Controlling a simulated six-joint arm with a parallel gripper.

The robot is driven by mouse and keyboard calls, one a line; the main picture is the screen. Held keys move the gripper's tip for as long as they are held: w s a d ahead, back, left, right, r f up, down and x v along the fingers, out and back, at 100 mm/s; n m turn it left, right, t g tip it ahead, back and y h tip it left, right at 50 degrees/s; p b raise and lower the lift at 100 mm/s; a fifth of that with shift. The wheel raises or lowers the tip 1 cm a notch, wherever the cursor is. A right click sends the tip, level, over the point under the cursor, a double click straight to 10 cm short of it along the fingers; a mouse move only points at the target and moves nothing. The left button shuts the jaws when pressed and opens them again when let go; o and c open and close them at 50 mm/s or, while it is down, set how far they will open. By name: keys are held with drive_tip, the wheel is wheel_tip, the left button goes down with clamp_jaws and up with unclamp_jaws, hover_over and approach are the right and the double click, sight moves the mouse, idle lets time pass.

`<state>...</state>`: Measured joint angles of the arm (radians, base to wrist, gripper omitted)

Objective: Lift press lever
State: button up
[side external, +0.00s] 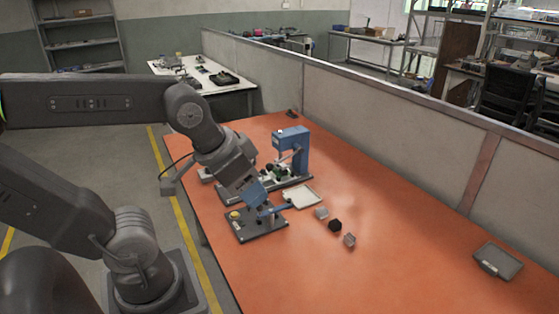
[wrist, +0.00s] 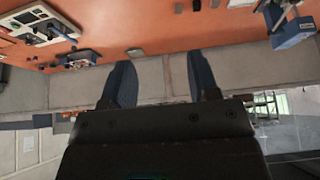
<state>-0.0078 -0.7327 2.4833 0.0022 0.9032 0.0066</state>
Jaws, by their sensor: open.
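The blue press (side external: 294,142) stands upright on a dark base in the middle of the orange table. A slim light part on its front may be the lever, but it is too small to tell. In the wrist view, a blue body that looks like the press (wrist: 292,33) is at the upper right. My gripper (side external: 272,209) is low over the near side of the table, in front of the press and apart from it. In the wrist view, my gripper (wrist: 162,72) has its two blue fingers spread with nothing between them.
A dark plate with a yellow button (side external: 234,215) lies beneath my gripper. A pale tray (side external: 303,196) and small cubes, including a black cube (side external: 335,225), lie to its right. A grey box (side external: 497,261) is far right. A partition (side external: 390,125) runs behind; the table's right side is mostly clear.

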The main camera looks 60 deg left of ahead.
drive_tip(key=w+a+r+g+y, duration=0.1)
drive_tip(key=w+a+r+g, duration=0.15)
drive_tip(key=w+a, duration=0.55)
drive_tip(key=g+y, duration=0.1)
drive_tip(key=g, duration=0.2)
hover_over(274, 164)
drive_tip(key=d, duration=0.2)
wheel_tip(274, 164, down, 13)
drive_tip(key=shift+n, duration=0.3)
drive_tip(key=f, duration=0.4)
drive_tip(key=a+f, duration=0.1)
drive_tip(key=f, duration=0.3)
drive_tip(key=a+f, duration=0.1)
drive_tip(key=f, duration=0.4)
drive_tip(key=shift+c, duration=0.3)
clamp_jaws()
